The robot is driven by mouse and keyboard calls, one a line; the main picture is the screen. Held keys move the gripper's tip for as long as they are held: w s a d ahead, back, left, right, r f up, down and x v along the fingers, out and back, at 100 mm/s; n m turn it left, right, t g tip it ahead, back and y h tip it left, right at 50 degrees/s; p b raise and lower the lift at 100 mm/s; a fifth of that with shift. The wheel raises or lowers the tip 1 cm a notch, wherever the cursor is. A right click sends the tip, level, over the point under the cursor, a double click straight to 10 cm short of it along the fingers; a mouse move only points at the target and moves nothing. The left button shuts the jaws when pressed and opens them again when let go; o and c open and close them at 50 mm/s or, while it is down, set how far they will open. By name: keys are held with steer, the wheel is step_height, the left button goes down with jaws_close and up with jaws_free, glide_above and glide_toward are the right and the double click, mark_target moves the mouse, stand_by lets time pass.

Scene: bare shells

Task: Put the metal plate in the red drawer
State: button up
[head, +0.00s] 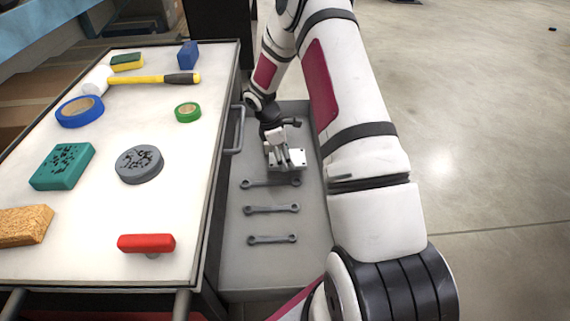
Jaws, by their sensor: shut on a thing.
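My gripper (282,150) is inside or just above an open grey-lined drawer (236,268), towards its far end. It is shut on the metal plate (297,163), a small light-grey piece partly hidden by the fingers. I cannot tell whether the plate touches the drawer floor. The plate is just beyond the farthest wrench. The drawer's outer front is hidden behind my arm, so its colour does not show.
Several grey wrenches (272,209) lie in the drawer. The white cart top (195,205) on the left holds a hammer (150,79), tape rolls (80,111), a red-handled item (146,243) and blocks. A grey handle (239,131) stands along the cart's edge. Open floor lies right.

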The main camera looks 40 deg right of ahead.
steer(key=shift+w+d+f, duration=0.1)
steer(key=shift+w+d, duration=0.15)
steer(key=shift+w, duration=0.15)
steer(key=shift+f+b, duration=1)
steer(key=shift+f, duration=0.65)
steer(key=shift+f, duration=0.1)
steer(key=o, duration=1.3)
steer(key=shift+c, duration=0.2)
